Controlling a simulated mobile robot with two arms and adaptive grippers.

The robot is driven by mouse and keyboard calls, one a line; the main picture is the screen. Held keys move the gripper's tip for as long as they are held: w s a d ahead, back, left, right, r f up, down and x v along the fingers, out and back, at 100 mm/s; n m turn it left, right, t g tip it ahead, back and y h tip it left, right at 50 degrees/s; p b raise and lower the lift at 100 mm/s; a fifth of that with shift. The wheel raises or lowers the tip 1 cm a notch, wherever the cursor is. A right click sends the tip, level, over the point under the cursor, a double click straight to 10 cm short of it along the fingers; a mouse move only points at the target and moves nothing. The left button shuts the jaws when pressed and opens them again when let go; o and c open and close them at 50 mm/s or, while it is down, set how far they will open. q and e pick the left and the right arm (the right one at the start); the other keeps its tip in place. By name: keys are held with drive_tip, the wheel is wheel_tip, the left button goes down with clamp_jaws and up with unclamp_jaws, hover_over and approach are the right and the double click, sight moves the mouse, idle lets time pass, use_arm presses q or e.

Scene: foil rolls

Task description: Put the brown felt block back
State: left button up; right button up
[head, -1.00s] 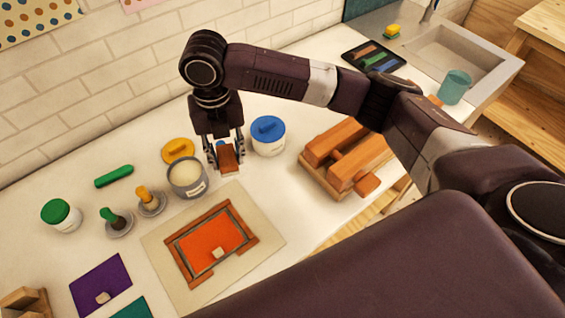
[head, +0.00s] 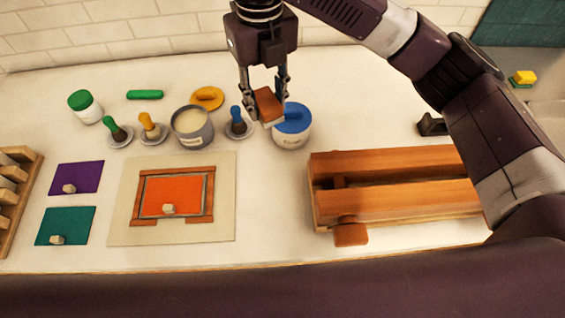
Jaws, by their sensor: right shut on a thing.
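My right gripper (head: 263,86) comes down from the top of the view and is shut on the brown felt block (head: 267,102). The block is held tilted, with a pale lower edge, in front of the wall. In the picture it overlaps the left side of the blue-lidded jar (head: 291,137); I cannot tell whether they touch. A brush with a blue handle (head: 236,116) stands on a small grey dish just left of the block. My left gripper is out of view.
An open tub (head: 195,137), yellow lid (head: 207,93), green-lidded jar (head: 88,110), and green and yellow brushes stand left. An orange panel (head: 175,190) lies on a beige board (head: 222,225). A wooden frame (head: 400,205) is at right. Counter (head: 275,210) is clear between board and frame.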

wheel_tip(320, 180, down, 7)
drive_tip(key=p, duration=0.3)
hover_over(269, 165)
wheel_tip(269, 165, down, 8)
drive_tip(key=shift+r, duration=0.25)
drive_tip(key=shift+f, duration=0.75)
wheel_tip(269, 165, down, 4)
drive_tip(key=shift+r+p, duration=0.1)
drive_tip(key=shift+p, duration=0.4)
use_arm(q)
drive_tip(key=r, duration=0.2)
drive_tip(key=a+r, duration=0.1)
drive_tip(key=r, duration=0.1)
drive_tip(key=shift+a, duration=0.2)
use_arm(e)
drive_tip(key=shift+f, duration=0.2)
drive_tip(key=o, duration=1)
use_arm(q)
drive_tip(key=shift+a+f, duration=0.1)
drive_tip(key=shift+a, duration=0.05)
